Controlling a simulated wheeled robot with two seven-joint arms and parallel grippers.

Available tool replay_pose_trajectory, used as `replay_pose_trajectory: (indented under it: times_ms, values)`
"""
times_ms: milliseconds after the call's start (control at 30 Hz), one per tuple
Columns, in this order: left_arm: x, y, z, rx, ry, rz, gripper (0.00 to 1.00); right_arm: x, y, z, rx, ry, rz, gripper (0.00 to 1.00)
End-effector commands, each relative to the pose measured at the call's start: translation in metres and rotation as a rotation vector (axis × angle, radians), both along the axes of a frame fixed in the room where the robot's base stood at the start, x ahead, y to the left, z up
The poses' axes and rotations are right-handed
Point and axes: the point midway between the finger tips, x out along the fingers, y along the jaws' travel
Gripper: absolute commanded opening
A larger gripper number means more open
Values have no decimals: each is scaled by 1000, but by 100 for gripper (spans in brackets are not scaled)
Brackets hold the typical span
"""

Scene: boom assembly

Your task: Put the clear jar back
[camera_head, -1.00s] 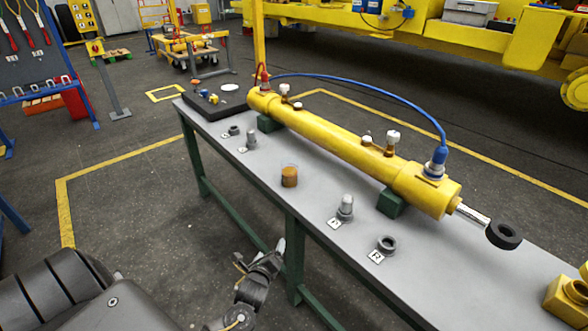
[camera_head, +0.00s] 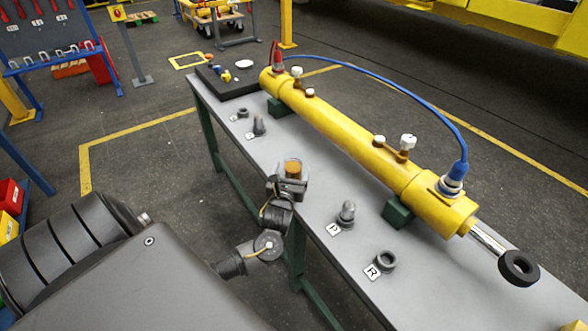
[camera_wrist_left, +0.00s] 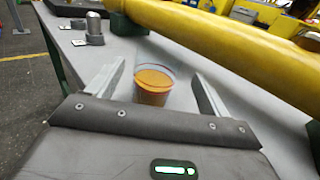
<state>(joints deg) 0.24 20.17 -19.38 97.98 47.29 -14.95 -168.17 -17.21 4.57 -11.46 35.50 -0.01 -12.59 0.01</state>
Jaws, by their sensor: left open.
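The clear jar (camera_head: 293,168) with orange-brown contents stands upright on the grey workbench (camera_head: 325,190), near its front edge. In the left wrist view the jar (camera_wrist_left: 153,86) sits between the two fingers, a little toward the left one, with gaps on both sides. My left gripper (camera_head: 290,181) is open at the jar, and its fingers (camera_wrist_left: 155,85) reach along both sides of it. The gripper hides the jar's lower part in the head view. My right gripper is not in view.
A long yellow cylinder (camera_head: 350,138) with a blue hose lies on green blocks behind the jar. Grey fittings (camera_head: 347,213) and a ring (camera_head: 385,262) stand beside labels to the right, more fittings (camera_head: 259,126) to the left. A black tray (camera_head: 228,82) is at the far end.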

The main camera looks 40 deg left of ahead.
Motion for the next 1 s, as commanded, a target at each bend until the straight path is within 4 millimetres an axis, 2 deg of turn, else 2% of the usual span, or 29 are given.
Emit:
replay_pose_trajectory:
  times_ms: [100, 333, 533, 700, 967, 1000]
  values:
    - [10, 6, 0, 0, 1, 1, 80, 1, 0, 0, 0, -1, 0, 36]
    - [16, 10, 2, -1, 0, 2, 80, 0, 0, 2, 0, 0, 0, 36]
    - [40, 25, 8, 0, 1, 3, 80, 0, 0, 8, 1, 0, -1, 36]
    - [55, 33, 6, -1, 0, 2, 80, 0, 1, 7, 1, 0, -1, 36]
    - [56, 33, 5, -2, 1, 0, 80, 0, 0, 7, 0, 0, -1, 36]
    - [56, 33, 5, -3, 1, 0, 75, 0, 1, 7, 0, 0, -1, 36]
